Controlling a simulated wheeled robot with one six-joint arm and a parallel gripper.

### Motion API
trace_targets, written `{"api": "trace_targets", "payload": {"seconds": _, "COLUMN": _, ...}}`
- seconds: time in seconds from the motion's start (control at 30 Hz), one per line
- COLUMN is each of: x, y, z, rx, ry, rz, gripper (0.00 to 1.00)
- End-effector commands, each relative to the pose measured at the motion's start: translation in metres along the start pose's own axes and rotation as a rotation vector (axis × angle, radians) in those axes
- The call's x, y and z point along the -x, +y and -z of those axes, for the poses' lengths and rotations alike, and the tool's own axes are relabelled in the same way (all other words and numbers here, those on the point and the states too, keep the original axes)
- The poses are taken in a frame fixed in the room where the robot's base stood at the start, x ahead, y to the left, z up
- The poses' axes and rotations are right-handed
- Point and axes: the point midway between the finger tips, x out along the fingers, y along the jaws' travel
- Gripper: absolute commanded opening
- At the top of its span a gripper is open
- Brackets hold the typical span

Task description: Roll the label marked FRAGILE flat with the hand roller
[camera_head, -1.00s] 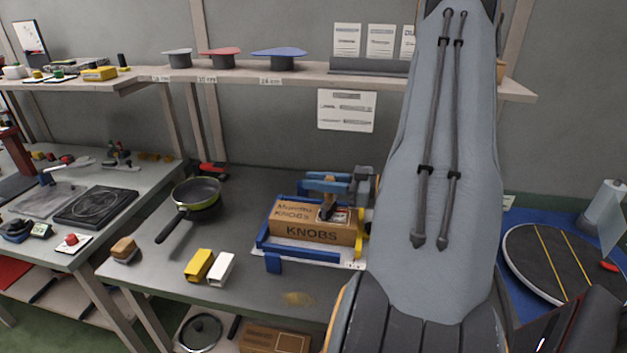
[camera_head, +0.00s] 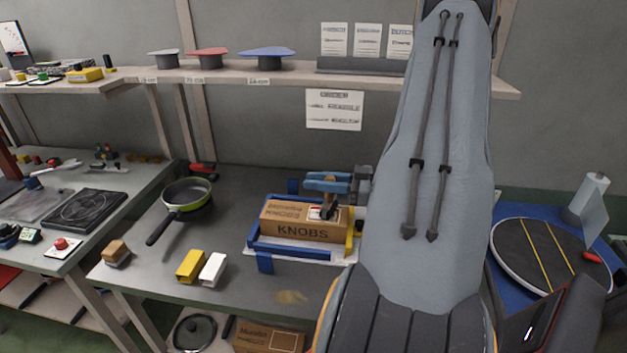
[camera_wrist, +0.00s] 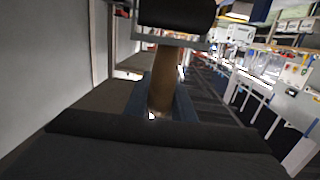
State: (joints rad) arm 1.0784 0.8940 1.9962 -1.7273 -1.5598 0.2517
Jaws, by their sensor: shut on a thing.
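The box marked KNOBS (camera_head: 290,228) sits in a blue frame (camera_head: 254,238) on the grey bench. A small white and red label (camera_head: 316,212) lies on the box top near its right end; its wording is too small to read. My gripper (camera_head: 329,184) is above that end, shut on the hand roller. The roller's dark lower part (camera_head: 328,208) is at the label and hides part of it; I cannot tell whether it touches. In the wrist view, the roller shows a black cylinder (camera_wrist: 176,14) and a brown handle (camera_wrist: 164,82) between the fingers.
A yellow block (camera_head: 190,266) and a white block (camera_head: 213,269) stand in front of the box. A pan (camera_head: 186,192) lies to the left. A yellow part (camera_head: 350,232) is at the box's right end. A round turntable (camera_head: 530,262) is far right.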

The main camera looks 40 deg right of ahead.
Motion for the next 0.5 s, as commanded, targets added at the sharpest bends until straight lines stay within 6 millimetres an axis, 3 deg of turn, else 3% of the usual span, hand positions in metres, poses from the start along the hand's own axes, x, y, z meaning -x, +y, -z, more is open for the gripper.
{"api": "trace_targets", "payload": {"seconds": 0.2, "x": 0.0042, "y": 0.0003, "z": -0.0016, "rx": -0.001, "ry": -0.002, "rz": -0.001, "gripper": 0.0}}
{"api": "trace_targets", "payload": {"seconds": 0.5, "x": -0.0046, "y": -0.0007, "z": -0.0005, "rx": -0.002, "ry": -0.001, "rz": 0.0, "gripper": 0.0}}
